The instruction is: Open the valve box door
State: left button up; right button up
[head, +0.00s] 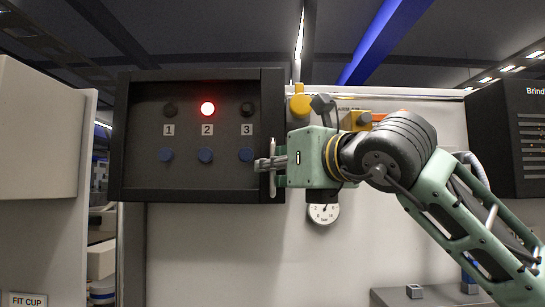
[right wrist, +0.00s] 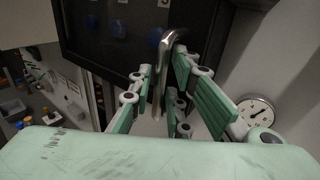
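The valve box (head: 124,138) is a dark box on the wall, and its door (head: 188,187) looks closed. A silver vertical handle (head: 273,184) stands at the door's right edge. My right gripper (head: 266,164) reaches in from the right, with its fingertips at the handle's middle. In the right wrist view the handle (right wrist: 166,48) lies between the green finger pads of my right gripper (right wrist: 163,75). I cannot tell whether the pads press on it. My left gripper is not in view.
Behind the door, a red lamp (head: 208,109) glows at number 2, above blue knobs (head: 205,155). A round gauge (head: 323,214) hangs below my gripper. A yellow fitting (head: 300,104) is at the box's upper right. A pale cabinet (head: 40,130) stands left, a dark cabinet (head: 508,140) right.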

jog(key=shift+w, duration=0.15)
jog(key=shift+c, duration=0.5)
grip_shut()
